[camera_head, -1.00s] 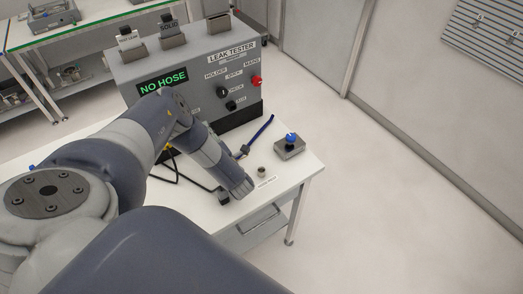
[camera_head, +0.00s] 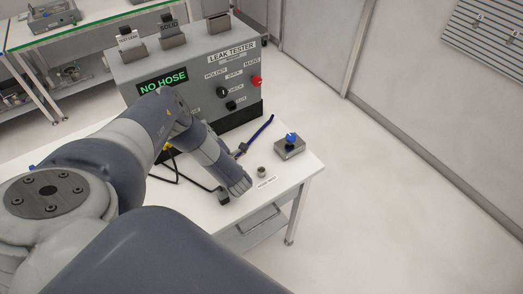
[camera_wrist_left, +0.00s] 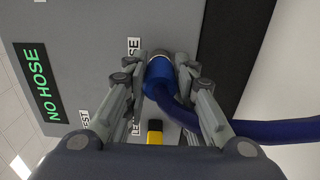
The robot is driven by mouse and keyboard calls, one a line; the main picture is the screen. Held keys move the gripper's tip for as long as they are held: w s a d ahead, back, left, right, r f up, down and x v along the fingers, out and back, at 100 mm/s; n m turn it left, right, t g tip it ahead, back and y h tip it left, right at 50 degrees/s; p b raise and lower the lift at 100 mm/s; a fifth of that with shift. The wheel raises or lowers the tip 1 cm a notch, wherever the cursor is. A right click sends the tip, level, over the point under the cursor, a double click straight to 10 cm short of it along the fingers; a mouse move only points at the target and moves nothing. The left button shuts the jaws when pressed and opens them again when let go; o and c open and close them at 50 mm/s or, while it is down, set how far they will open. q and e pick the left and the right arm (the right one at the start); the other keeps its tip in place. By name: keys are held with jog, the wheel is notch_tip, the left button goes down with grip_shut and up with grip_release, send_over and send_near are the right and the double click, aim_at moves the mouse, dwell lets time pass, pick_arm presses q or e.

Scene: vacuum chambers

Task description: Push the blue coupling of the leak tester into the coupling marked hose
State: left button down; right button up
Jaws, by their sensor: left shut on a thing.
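In the left wrist view my left gripper (camera_wrist_left: 159,72) is shut on the blue coupling (camera_wrist_left: 158,76), with a finger on each side. The coupling's front end is at a round metal fitting (camera_wrist_left: 159,54) on the grey leak tester panel, beside a partly covered label ending in "SE" (camera_wrist_left: 133,47). I cannot tell how deep it sits. The blue hose (camera_wrist_left: 265,131) runs from the coupling to the right; its free part shows in the head view (camera_head: 262,130). The leak tester (camera_head: 195,60) displays NO HOSE (camera_head: 162,81). In the head view my left arm hides the gripper and coupling.
A small box with a blue knob (camera_head: 290,146) and a small round metal piece (camera_head: 262,172) stand on the white table right of my arm. A black cable (camera_head: 180,181) lies on the table. A yellow-and-black part (camera_wrist_left: 154,131) shows below the coupling.

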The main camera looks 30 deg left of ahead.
pick_arm(q)
jog(key=shift+w+a+r, duration=0.15)
jog(key=shift+w+a, duration=0.1)
jog(key=shift+a, duration=0.35)
dwell(0.9)
jog(key=c, duration=1.2)
grip_release()
jog(key=shift+c, duration=0.2)
jog(key=shift+d, duration=0.1)
jog(key=v, duration=0.7)
